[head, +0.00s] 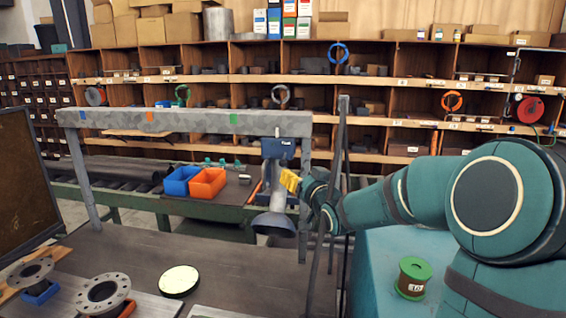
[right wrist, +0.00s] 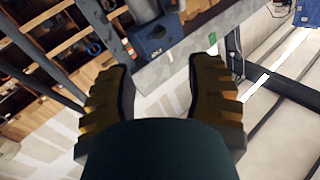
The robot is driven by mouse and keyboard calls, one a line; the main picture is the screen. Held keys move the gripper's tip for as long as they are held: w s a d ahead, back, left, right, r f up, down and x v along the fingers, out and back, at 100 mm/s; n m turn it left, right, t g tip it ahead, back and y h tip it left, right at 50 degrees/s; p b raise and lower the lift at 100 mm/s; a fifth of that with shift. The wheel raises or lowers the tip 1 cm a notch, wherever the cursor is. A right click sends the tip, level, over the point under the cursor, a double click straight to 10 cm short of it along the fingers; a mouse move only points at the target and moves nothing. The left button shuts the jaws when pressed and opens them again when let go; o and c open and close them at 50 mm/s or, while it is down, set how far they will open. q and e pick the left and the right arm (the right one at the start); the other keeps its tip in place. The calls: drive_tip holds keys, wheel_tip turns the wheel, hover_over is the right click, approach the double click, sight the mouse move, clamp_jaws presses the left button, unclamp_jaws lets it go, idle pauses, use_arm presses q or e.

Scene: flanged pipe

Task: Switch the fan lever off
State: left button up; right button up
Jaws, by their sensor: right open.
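A blue box (head: 278,148) with a small label hangs at the grey overhead beam, above a grey duct and a dark hood (head: 274,222). I cannot make out the fan lever for certain. My right gripper (head: 290,181) has yellow fingers and is just below the blue box, beside the duct. In the right wrist view, the gripper (right wrist: 165,66) is open and empty. The blue box (right wrist: 152,40), with a dark round spot on its face, is beyond the fingertips, apart from them. My left gripper is not in view.
The beam (head: 185,121) stands on grey posts, and dark upright bars (head: 338,170) are close by my right arm. Flanged pipe pieces (head: 103,292) and a pale round disc (head: 179,280) are on the bench. Blue (head: 180,181) and orange (head: 208,184) bins stand behind.

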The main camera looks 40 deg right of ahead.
sight(284, 164)
drive_tip(key=p+x, duration=0.1)
drive_tip(key=x, duration=1)
drive_tip(key=shift+w+d+f+p, duration=0.1)
drive_tip(key=shift+w+d+p, duration=0.05)
drive_tip(key=shift+w+p, duration=0.15)
clamp_jaws()
